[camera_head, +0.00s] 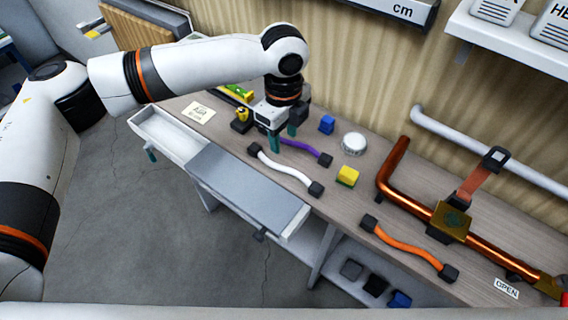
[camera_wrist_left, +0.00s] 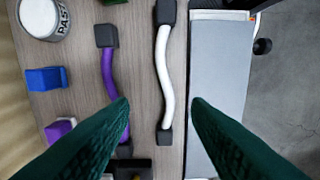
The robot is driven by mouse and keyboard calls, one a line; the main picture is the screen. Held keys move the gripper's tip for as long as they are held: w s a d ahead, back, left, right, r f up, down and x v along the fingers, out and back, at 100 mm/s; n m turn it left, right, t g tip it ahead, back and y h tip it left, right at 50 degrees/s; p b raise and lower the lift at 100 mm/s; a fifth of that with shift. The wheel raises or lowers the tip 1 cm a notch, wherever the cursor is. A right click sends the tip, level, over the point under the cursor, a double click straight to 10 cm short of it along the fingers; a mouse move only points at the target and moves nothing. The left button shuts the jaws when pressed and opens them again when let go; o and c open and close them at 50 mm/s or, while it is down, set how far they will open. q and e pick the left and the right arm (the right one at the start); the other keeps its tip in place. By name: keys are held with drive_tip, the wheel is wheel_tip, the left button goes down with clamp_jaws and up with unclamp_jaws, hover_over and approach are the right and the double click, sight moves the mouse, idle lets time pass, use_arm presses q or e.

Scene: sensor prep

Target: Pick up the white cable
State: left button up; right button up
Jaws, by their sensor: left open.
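The white cable (camera_head: 284,171) lies on the workbench with a dark connector at each end. In the left wrist view the white cable (camera_wrist_left: 163,75) runs lengthwise in the middle, near the bench edge. My left gripper (camera_head: 282,138) is above the bench near the cable's far-left end. In the left wrist view its two green fingers (camera_wrist_left: 160,105) are spread wide, with the cable's near connector showing between the tips and nothing held. Whether the tips are at cable height I cannot tell. My right gripper is not in view.
A purple cable (camera_head: 305,151) lies beside the white one, with an orange cable (camera_head: 405,246) farther right. A blue block (camera_head: 327,124), a white round tin (camera_head: 354,143) and a yellow block (camera_head: 347,176) stand nearby. A grey-topped drawer (camera_head: 245,190) borders the bench front. A copper pipe (camera_head: 391,170) lies right.

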sight(284, 167)
use_arm(q)
wheel_tip(284, 167, down, 4)
drive_tip(key=shift+s+r, duration=0.1)
drive_tip(key=f, duration=0.2)
drive_tip(key=s+f+p, duration=0.1)
drive_tip(key=f, duration=0.1)
drive_tip(key=shift+f, duration=0.55)
drive_tip(key=shift+c, duration=0.5)
clamp_jaws()
